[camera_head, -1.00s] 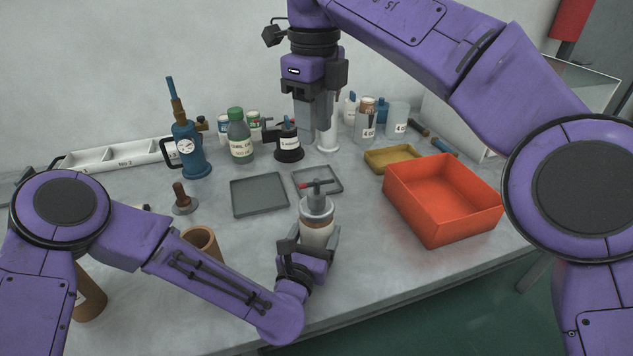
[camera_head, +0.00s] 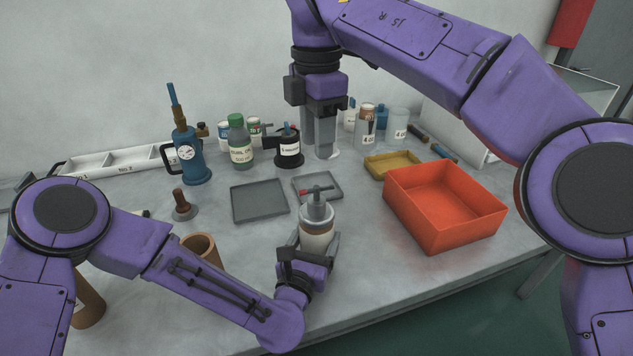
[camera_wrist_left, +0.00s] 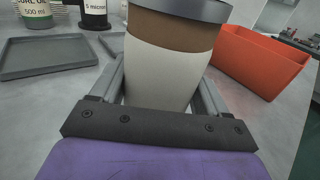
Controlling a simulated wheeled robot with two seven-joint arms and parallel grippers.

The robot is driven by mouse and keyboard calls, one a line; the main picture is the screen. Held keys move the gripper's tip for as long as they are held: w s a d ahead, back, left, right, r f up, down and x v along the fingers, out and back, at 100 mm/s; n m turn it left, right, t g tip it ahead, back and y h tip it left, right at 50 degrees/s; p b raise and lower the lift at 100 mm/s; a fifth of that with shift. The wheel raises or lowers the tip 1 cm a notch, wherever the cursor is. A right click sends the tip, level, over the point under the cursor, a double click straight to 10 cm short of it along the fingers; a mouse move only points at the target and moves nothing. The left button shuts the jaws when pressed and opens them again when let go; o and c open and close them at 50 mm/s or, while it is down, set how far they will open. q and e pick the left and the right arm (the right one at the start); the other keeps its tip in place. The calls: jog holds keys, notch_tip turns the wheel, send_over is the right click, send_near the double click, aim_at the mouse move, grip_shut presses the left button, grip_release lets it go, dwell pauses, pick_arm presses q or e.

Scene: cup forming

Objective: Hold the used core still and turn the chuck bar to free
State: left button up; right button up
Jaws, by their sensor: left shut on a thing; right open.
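The used core (camera_head: 316,236) is an upright cylinder with a brown band and a pale wrap near the front of the table. It fills the middle of the left wrist view (camera_wrist_left: 165,70). A grey metal chuck (camera_head: 317,207) sits on its top. The chuck bar (camera_head: 317,189), a thin crossbar with a red end, lies across the chuck's stem. My left gripper (camera_head: 315,243) is shut around the core, a finger on each side. My right gripper (camera_head: 319,143) is open, pointing down with empty fingers, above and apart from the bar in the picture.
Two grey trays (camera_head: 259,216) lie behind the core. An orange bin (camera_head: 440,230) and a yellow tray (camera_head: 378,170) are to the right. Bottles (camera_head: 240,150), a blue pump with a gauge (camera_head: 188,160) and jars line the back. A brown tube (camera_head: 198,245) stands behind my left arm.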

aim_at(317, 193)
notch_tip(317, 193, down, 10)
jog(key=shift+r, duration=0.1)
